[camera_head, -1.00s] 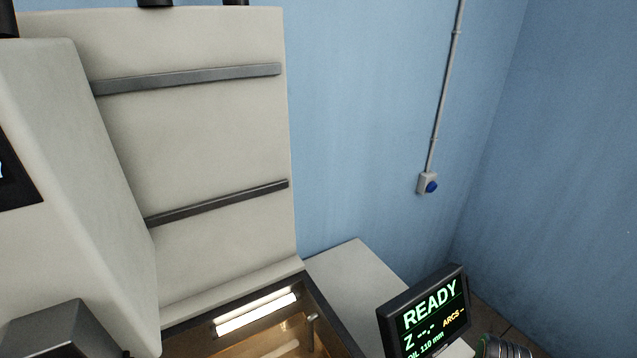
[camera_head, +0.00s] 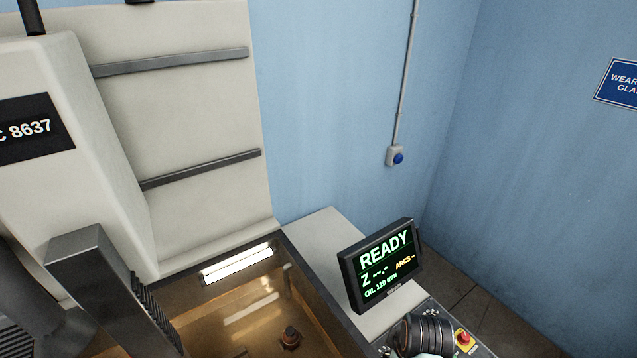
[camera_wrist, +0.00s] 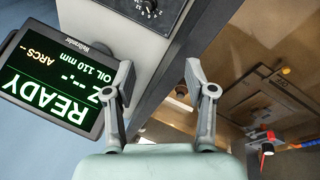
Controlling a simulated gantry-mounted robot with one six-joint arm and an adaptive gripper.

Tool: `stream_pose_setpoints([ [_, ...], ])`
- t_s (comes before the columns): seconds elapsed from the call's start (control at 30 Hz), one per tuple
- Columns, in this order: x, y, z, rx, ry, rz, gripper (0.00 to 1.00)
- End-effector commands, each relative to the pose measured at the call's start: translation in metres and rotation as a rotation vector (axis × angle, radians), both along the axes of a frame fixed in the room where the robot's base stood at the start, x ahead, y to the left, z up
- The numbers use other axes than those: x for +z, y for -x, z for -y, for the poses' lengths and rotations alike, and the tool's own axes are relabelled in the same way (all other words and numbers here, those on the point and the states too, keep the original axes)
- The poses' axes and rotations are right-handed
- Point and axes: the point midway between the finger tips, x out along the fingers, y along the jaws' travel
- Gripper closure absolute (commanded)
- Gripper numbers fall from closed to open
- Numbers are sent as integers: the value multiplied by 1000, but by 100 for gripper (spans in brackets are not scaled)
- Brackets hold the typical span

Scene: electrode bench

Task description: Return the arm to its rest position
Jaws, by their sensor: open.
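My gripper (camera_wrist: 161,85) shows in the wrist view with its two grey fingers spread apart. Nothing sits between them. It hangs above the bench near the dark rim of the tank, with the display screen to its left in that view. In the head view, a dark ribbed part at the bottom edge appears to belong to my arm; the fingers are out of that picture.
A display screen (camera_head: 382,265) reads READY beside the open tank (camera_head: 235,315), which has a lit lamp (camera_head: 238,263). A red button (camera_head: 463,339) is at lower right. The tall machine (camera_head: 185,115) stands at left. Clear bench lies behind the screen.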

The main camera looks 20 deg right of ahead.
Motion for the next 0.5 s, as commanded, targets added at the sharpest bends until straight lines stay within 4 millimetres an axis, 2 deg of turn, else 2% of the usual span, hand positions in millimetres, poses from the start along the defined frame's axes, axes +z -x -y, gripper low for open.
stream_pose_setpoints([
  [0.03,7,-12,-20,-21,11,53,45],
  [0.17,35,-38,-77,-111,12,230,45],
  [0.27,66,-51,-138,-190,-41,414,45],
  [0.3,82,-52,-167,-224,-83,498,45],
  [0.4,125,-44,-235,-301,-231,692,45],
  [0.5,159,-28,-281,-354,-381,817,45],
])
